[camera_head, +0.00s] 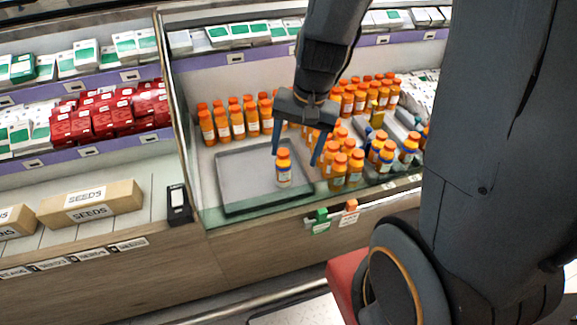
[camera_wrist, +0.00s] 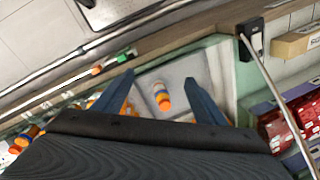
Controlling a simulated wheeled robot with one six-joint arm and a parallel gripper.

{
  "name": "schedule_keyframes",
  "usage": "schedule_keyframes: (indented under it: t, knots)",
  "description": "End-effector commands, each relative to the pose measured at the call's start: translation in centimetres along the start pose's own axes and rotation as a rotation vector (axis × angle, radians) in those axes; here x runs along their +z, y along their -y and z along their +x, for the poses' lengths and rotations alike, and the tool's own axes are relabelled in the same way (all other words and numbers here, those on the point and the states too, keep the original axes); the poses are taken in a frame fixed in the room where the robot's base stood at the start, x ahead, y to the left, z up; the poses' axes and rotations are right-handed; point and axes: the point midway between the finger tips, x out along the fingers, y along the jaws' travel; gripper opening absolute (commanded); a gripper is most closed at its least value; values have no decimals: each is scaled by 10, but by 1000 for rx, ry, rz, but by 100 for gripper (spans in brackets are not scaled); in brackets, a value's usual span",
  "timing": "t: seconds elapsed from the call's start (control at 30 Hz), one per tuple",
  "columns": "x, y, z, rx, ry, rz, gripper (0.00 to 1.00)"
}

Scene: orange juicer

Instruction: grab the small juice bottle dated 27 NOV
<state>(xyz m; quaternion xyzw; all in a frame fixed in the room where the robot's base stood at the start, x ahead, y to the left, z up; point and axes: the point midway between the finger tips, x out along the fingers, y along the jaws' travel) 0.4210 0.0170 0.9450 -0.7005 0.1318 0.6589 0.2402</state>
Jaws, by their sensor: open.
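A small juice bottle (camera_head: 284,168) with an orange cap and a pale label stands alone near the right side of a grey tray (camera_head: 232,195) in the display case. Its date is too small to read. My gripper (camera_head: 296,160) is open, with its fingers around and above this bottle in the head view. In the wrist view the bottle (camera_wrist: 161,96) shows between the two spread fingers of my gripper (camera_wrist: 160,88), apart from both. More orange-capped bottles (camera_head: 350,165) stand close to the right, and their dates cannot be read.
A row of bottles (camera_head: 238,122) stands along the back of the case. A low glass front (camera_head: 250,211) edges it, with green and orange tags (camera_head: 320,219) outside. Boxes marked SEEDS (camera_head: 92,203) lie to the left. The tray's left part is empty.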

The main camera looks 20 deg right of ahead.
Motion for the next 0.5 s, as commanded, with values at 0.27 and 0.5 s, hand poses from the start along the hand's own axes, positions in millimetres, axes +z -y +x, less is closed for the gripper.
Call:
schedule_keyframes:
  t: [0.27, 0.5]
  knots:
    - [-83, 27, 88, -139, 78, 954, 65]
    - [-137, 24, 151, -204, 121, 1567, 65]
